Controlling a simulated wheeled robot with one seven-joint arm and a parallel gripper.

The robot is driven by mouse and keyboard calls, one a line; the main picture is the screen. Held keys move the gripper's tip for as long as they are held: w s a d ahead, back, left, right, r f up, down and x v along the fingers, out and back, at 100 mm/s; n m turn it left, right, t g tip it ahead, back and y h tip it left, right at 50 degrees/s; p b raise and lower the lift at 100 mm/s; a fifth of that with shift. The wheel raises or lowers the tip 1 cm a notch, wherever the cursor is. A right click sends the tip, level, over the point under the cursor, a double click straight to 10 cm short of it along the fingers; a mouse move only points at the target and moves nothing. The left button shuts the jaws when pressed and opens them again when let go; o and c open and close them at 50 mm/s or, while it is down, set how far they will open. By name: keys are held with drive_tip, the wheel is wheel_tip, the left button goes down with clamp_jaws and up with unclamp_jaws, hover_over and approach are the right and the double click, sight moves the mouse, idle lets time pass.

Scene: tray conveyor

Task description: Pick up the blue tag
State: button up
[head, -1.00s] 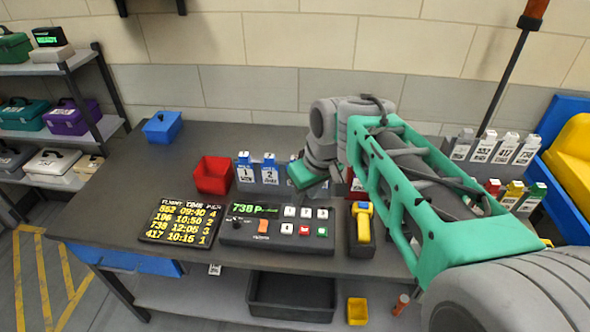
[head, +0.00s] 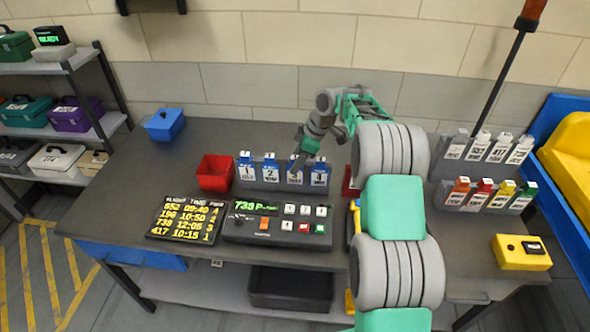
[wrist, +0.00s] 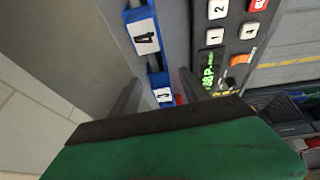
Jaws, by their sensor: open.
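Several blue tags with white numbered labels stand in a grey rack on the bench in the head view. They are tag 1 (head: 246,170), tag 2 (head: 270,170), tag 3 (head: 295,176) and tag 4 (head: 320,174). My gripper (head: 298,163) is at tag 3, partly covering it. In the wrist view my gripper (wrist: 160,80) is open, with a dark finger on each side of tag 3 (wrist: 162,90). Tag 4 (wrist: 144,36) stands beyond the fingertips. I cannot tell whether the fingers touch tag 3.
A red bin (head: 214,173) stands left of the rack, and a keypad console (head: 278,224) and flight board (head: 184,220) lie in front. White tags (head: 480,145) and coloured-top tags (head: 482,192) stand on the right. A yellow box (head: 520,253) sits at the right edge.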

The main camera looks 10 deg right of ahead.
drive_tip(key=shift+x, duration=0.85)
drive_tip(key=shift+r, duration=0.1)
clamp_jaws()
